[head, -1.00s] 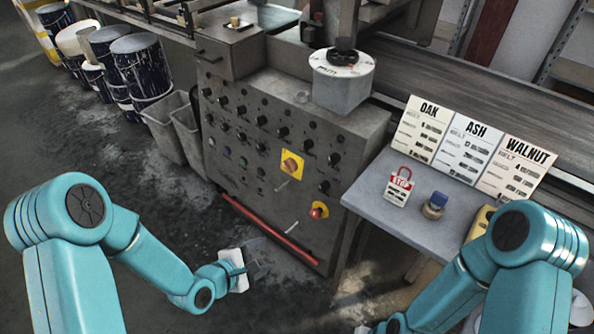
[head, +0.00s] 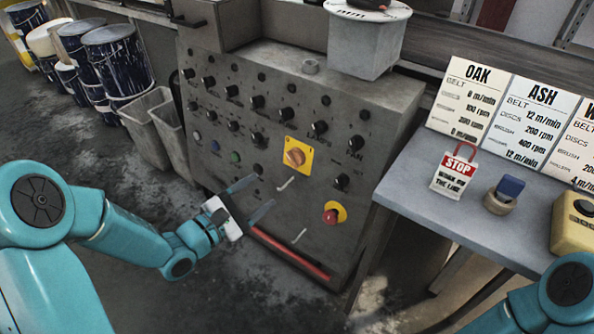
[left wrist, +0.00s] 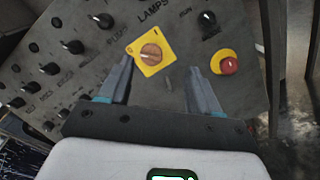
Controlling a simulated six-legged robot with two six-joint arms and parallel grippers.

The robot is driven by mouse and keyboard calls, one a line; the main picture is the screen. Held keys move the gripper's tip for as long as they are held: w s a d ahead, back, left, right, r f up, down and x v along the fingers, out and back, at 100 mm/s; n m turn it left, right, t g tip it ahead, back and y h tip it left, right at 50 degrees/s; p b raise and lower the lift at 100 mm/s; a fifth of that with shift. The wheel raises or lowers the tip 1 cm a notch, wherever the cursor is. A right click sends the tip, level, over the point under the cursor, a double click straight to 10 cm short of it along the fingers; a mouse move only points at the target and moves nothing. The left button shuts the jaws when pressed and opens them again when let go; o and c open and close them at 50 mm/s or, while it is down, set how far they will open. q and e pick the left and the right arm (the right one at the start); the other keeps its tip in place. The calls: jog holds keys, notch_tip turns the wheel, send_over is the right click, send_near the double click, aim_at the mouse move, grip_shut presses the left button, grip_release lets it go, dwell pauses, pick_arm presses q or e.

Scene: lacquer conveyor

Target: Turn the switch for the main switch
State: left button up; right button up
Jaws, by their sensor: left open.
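The main switch (head: 296,156) is an orange-brown rotary knob on a square yellow plate, low on the grey control panel's face. In the left wrist view the switch (left wrist: 151,53) sits ahead of the fingers, between their tips and slightly left of centre. My left gripper (head: 256,196) is open and empty, just left of and below the switch in the head view, apart from it. Its two fingers also show in the left wrist view (left wrist: 160,73). My right gripper is out of view; only part of the right arm shows at lower right.
A red emergency button (head: 331,215) on a yellow ring sits below right of the switch. Rows of black knobs (head: 257,102) cover the panel (head: 225,65). A red bar (head: 290,252) runs along its bottom. A side table (head: 420,180) with a STOP tag (head: 455,172) stands right.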

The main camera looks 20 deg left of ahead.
pick_arm(q)
notch_tip(320, 180, down, 2)
jog(key=a+f+b, duration=0.1)
jog(key=a+b, duration=0.2)
jog(key=y+b, duration=0.1)
jog(key=b, duration=0.4)
send_near(292, 162)
jog(key=shift+t, duration=0.4)
jog(key=x, duration=0.8)
jog(key=shift+w+f, duration=0.15)
jog(key=shift+f, duration=0.2)
jog(key=shift+w+d+r, duration=0.1)
jog(key=shift+w+d, duration=0.15)
jog(key=shift+w, duration=0.2)
jog(key=c, duration=0.7)
